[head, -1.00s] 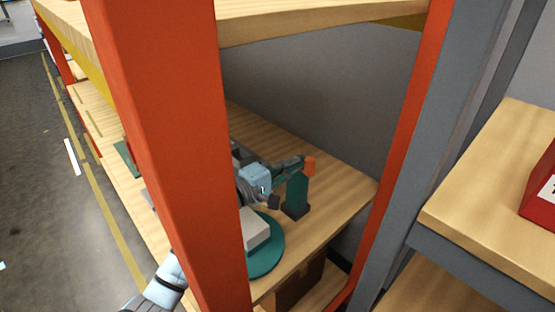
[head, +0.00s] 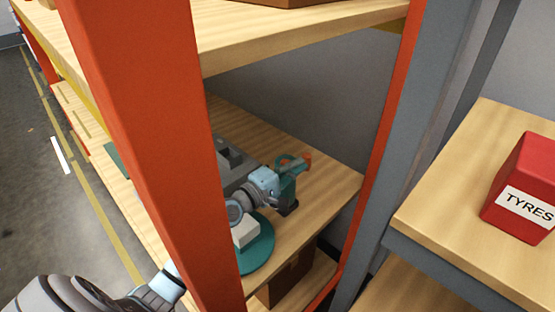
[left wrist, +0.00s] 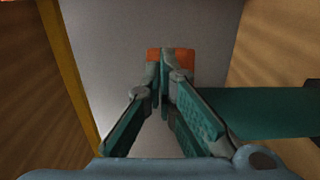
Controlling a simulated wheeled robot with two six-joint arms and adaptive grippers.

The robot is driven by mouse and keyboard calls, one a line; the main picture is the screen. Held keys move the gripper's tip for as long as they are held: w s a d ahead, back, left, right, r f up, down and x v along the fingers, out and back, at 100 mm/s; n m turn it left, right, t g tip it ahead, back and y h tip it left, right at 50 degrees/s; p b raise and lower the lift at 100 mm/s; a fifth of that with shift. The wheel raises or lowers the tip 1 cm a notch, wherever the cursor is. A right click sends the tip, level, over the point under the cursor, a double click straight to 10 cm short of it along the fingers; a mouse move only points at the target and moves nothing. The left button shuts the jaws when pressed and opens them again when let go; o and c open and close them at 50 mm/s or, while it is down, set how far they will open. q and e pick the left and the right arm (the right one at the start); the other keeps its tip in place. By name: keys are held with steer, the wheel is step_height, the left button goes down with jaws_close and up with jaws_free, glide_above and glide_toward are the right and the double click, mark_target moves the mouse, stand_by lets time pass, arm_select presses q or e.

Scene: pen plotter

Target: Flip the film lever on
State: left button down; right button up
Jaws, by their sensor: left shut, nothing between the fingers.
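My left gripper (head: 298,165) reaches in over the shelf from behind the orange-red post, with its fingers shut and empty. An orange piece (head: 309,157), perhaps the tip of the film lever, shows at the fingertips. In the left wrist view the closed fingertips (left wrist: 164,53) lie in front of this orange piece (left wrist: 185,58), which shows on both sides of them. I cannot tell whether they touch. A dark teal upright block (head: 287,188) stands just below the gripper and is partly hidden by it. A teal surface also shows at the right in the left wrist view (left wrist: 265,110). My right gripper is not in view.
A teal round plate (head: 262,252) with a pale block (head: 246,232) sits below my left wrist. A grey device (head: 235,160) stands behind. The orange-red post (head: 150,130) hides part of my arm. An upper shelf (head: 290,40) is overhead. A red TYRES box (head: 525,185) stands at right.

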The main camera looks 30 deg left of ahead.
arm_select(q)
steer(key=shift+d, duration=0.1)
stand_by(0.5)
steer(key=v, duration=0.7)
steer(key=shift+s, duration=0.2)
